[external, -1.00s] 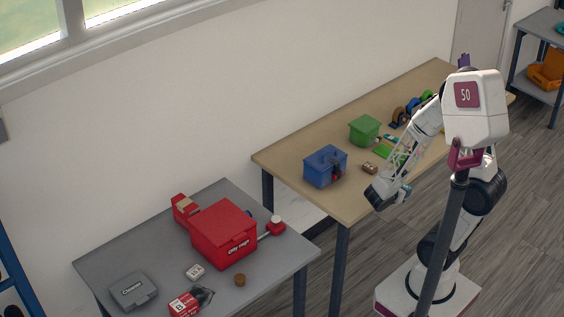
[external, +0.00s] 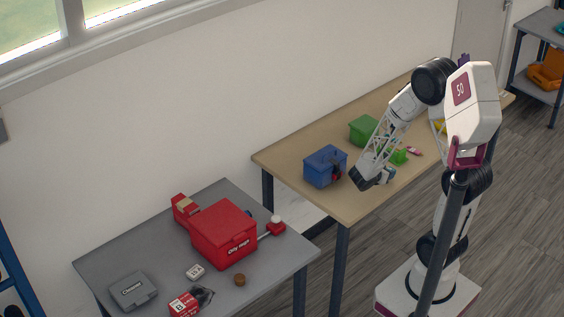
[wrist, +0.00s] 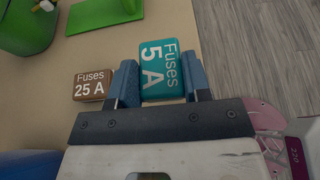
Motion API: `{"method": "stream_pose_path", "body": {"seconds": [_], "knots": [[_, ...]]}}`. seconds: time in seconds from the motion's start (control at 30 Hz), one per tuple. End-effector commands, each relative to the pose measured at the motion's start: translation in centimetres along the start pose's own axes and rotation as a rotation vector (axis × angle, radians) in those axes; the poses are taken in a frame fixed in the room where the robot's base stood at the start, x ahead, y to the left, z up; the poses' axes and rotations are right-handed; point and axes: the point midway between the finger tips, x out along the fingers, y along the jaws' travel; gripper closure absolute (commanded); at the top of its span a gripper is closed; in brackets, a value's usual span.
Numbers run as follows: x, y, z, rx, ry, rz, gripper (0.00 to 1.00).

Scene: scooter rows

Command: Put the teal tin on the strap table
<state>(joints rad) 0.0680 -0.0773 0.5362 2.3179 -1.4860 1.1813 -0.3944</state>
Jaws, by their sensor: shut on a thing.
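The teal tin (wrist: 162,66), labelled Fuses 5 A, is between the two blue fingers of my gripper (wrist: 161,82) in the wrist view. The fingers touch both of its sides. In the external view my gripper (external: 385,176) is over the front part of the wooden table (external: 345,205); the tin is too small there to make out clearly. A grey table (external: 110,255) stands to the left. I cannot tell from the frames which table is the strap table.
A brown Fuses 25 A tin (wrist: 92,86) lies just left of my gripper. A blue bin (external: 322,168) and a green bin (external: 363,129) stand on the wooden table. The grey table holds a red box (external: 222,235) and several small things, with bare room between.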

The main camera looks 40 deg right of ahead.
Motion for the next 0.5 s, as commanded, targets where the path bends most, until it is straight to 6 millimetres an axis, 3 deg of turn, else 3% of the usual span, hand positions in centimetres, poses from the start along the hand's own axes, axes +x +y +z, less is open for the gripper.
{"method": "stream_pose_path", "body": {"seconds": [0.2,0.5], "knots": [[0.6,1.5,0.1,0.000,0.000,0.000,0.79],[0.7,1.6,0.1,0.000,0.000,0.000,0.79]]}}
